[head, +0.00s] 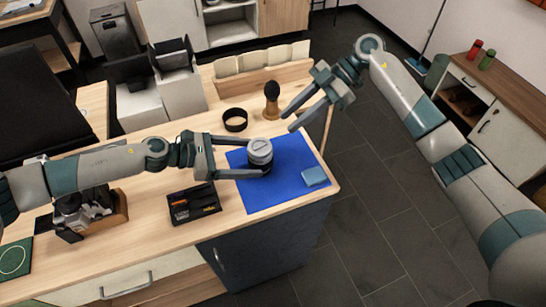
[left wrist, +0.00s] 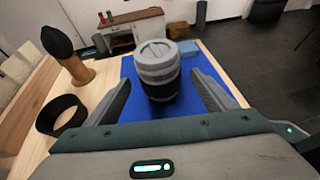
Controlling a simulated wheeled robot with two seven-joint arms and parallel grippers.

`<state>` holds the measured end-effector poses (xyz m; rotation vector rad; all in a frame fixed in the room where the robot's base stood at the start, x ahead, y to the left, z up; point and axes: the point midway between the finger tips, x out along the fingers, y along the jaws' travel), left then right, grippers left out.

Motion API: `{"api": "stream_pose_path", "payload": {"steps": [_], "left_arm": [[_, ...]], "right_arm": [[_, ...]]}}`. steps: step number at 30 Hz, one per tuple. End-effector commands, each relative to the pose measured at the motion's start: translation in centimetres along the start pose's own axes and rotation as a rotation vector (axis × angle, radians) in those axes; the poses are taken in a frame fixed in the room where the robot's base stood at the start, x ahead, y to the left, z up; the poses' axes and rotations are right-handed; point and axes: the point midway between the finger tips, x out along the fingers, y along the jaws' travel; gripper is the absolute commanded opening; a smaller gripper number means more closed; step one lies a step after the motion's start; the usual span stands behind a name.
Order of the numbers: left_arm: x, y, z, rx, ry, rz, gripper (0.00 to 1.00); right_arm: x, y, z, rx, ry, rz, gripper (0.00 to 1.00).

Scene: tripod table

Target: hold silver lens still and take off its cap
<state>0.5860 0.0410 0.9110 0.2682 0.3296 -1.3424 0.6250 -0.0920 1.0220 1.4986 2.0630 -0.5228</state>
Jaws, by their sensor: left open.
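The silver lens (head: 260,159) stands upright on the blue mat (head: 262,195), with its cap (head: 260,146) on top. My left gripper (head: 259,158) is open, with one finger on each side of the lens. In the left wrist view the lens (left wrist: 158,78) stands between the two fingers, with visible gaps on both sides. The cap (left wrist: 155,50) shows there as a grey ribbed disc on top. My right gripper (head: 288,121) is open and empty, above the back right of the mat and apart from the lens.
A black ring (head: 235,120) and a wooden-handled brush (head: 272,101) stand behind the mat. A blue block (head: 315,177) lies on the mat's right side. A dark tray (head: 194,205) and a camera in a wooden box (head: 92,210) stand at front left.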

Motion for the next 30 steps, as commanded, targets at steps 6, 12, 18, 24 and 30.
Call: {"api": "stream_pose_path", "payload": {"steps": [6, 12, 18, 24, 30], "left_arm": [[3.8, 0.0, 0.0, 0.0, 0.0, -0.002, 0.78], [6.6, 0.0, 0.0, -0.001, 0.0, 0.0, 0.78], [8.2, 0.0, 0.0, -0.001, 0.0, -0.001, 0.78], [8.6, 0.0, 0.0, -0.001, 0.0, 0.0, 0.78], [8.6, 0.0, 0.0, -0.001, 0.0, 0.0, 0.78]], "right_arm": [[0.0, 0.0, 0.0, 0.0, 0.0, 0.0, 0.31], [0.0, 0.0, 0.0, 0.0, 0.0, 0.0, 0.31], [0.0, 0.0, 0.0, 0.0, 0.0, 0.0, 0.31], [0.0, 0.0, 0.0, 0.0, 0.0, 0.0, 0.31], [0.0, 0.0, 0.0, 0.0, 0.0, 0.0, 0.31]]}}
